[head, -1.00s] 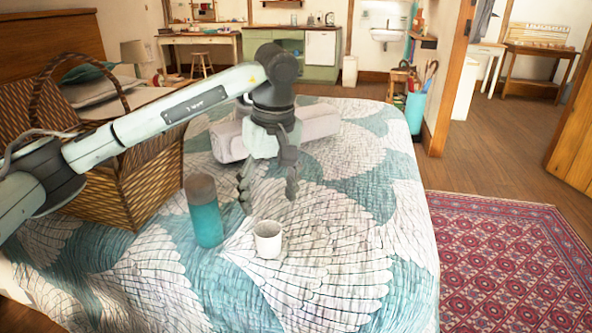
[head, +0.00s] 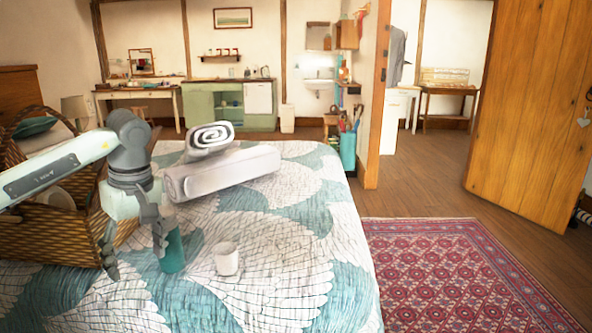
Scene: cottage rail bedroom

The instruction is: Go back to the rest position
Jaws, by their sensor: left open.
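My left gripper (head: 136,252) is open and empty, fingers pointing down, above the left part of the bed in the head view. One finger passes in front of the teal bottle (head: 173,254), hiding its upper left part; I cannot tell whether they touch. The white mug (head: 227,260) stands upright on the bed, right of the bottle and apart from the gripper. My right gripper is out of view.
A wicker basket (head: 50,240) stands on the bed behind my left arm. A rolled towel (head: 211,139) and a folded towel (head: 225,172) lie on the bed (head: 310,275). A red patterned rug (head: 450,270) covers floor at right; an open wooden door (head: 530,110) stands beyond.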

